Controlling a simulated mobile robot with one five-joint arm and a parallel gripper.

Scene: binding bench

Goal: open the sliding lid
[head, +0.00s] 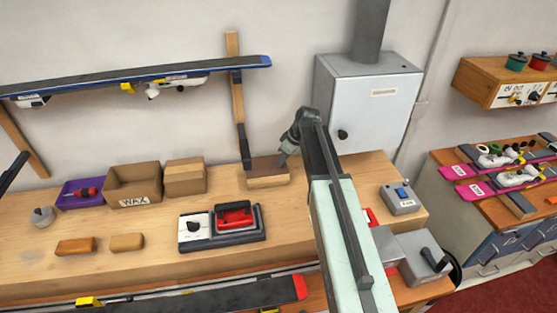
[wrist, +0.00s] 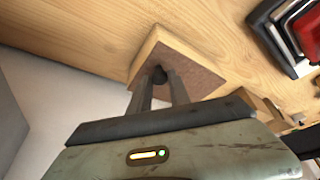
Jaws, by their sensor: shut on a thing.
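A small wooden box with a dark brown sliding lid (head: 266,169) stands at the back of the bench, against the wall. In the wrist view the lid (wrist: 190,65) shows as a brown panel in a lighter wooden frame, with a small dark knob (wrist: 158,75) on it. My gripper (head: 284,160) reaches down to the box from its right side. In the wrist view its two fingers (wrist: 160,86) are closed around the knob. The knob is partly hidden between the fingertips. Whether the lid is shifted in its frame I cannot tell.
A waxing iron in its base (head: 222,224) stands in front of the box. Cardboard boxes (head: 134,184), a purple tray (head: 82,193) and two wax blocks (head: 76,246) lie to the left. A grey metal cabinet (head: 367,105) is behind my arm. Bench between box and iron is clear.

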